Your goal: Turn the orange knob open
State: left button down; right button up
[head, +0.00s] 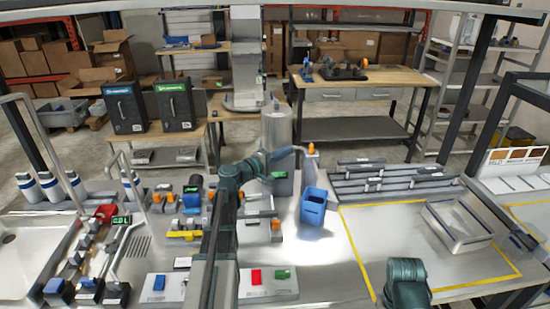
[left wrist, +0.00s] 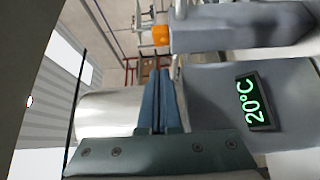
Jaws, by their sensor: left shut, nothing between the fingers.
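The orange knob (head: 311,148) sits on the grey spout at the back of the counter, beside a metal tank (head: 277,132). In the left wrist view the orange knob (left wrist: 160,36) shows at the top, on the end of a grey body. My left gripper (head: 284,152) is just left of the knob in the head view. In the left wrist view its two blue-grey fingers (left wrist: 158,82) are together, empty, and point up toward the knob; a gap seems to show between them. Only a teal part of my right arm shows at the bottom right; its fingers are not visible.
A green-lit display (left wrist: 255,101) reading 20°C is right of the fingers. A blue container (head: 313,207) stands below the spout. Other small orange knobs (head: 276,224) are nearer on the counter. A clear bin (head: 458,222) is at right; the yellow-outlined area has free room.

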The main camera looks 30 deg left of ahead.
aim_at(310, 150)
pick_arm(q)
jog(key=w+d, duration=0.1)
jog(key=d, duration=0.1)
jog(key=w+d, duration=0.2)
jog(key=shift+w+d, duration=0.1)
jog(key=shift+d, duration=0.05)
jog(key=shift+d, duration=0.7)
